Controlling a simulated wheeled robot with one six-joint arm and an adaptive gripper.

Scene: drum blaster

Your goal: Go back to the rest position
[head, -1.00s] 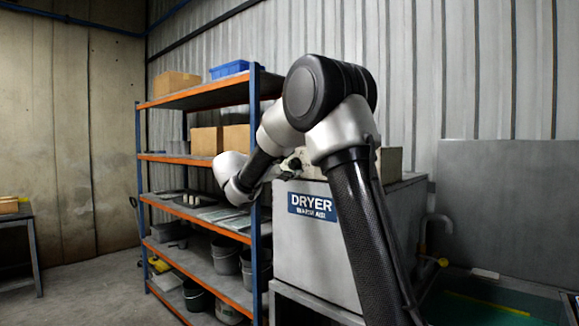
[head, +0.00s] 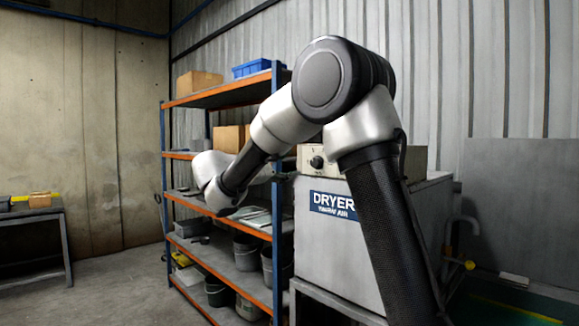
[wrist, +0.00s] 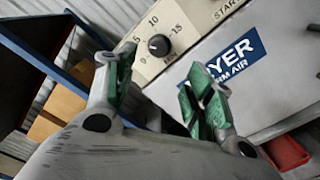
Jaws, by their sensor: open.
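My gripper (wrist: 158,88) is open and empty in the wrist view, its two green-padded fingers spread apart. It faces the dryer, whose control panel (wrist: 180,30) with a dark knob and number scale shows beyond and between the fingers. In the head view my arm reaches up, bends and comes down in front of the shelf rack. There the gripper is hidden behind my arm. The dryer (head: 325,260) stands behind my arm, with a blue sign on its front and a knob on its panel.
A shelf rack (head: 222,98) with orange beams holds boxes, a blue crate (head: 252,68) and several buckets, close to my arm. A table (head: 35,217) with a small box stands at the far left. The floor (head: 120,285) between them is clear.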

